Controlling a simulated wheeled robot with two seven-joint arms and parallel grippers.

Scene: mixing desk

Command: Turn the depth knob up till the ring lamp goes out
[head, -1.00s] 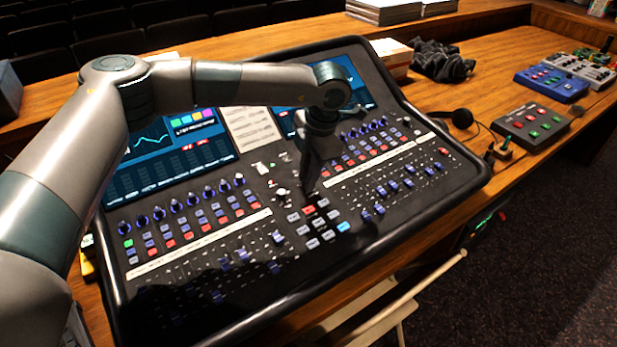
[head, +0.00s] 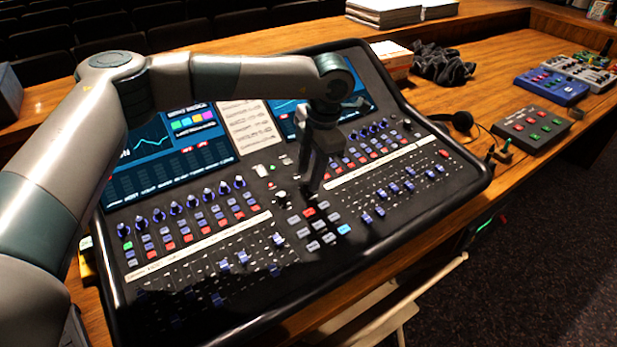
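The mixing desk (head: 255,312) lies tilted on the wooden table, with rows of blue knobs, faders and coloured buttons. A single dark knob with a pale top (head: 281,197) stands in the middle section, left of the red button. I cannot read its label or tell whether it is the depth knob. No lit ring lamp can be made out. My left gripper (head: 308,192) points down over the middle section, just right of that knob and apart from it in the picture. Its fingers are dark and seen edge-on, so their opening cannot be told. My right gripper is out of view.
My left arm spans the desk's screens. A small grey button box (head: 531,128), a blue pedal (head: 551,86) and a headset (head: 462,119) lie to the right. A black cloth (head: 441,65) lies behind. A folding chair (head: 385,318) stands in front.

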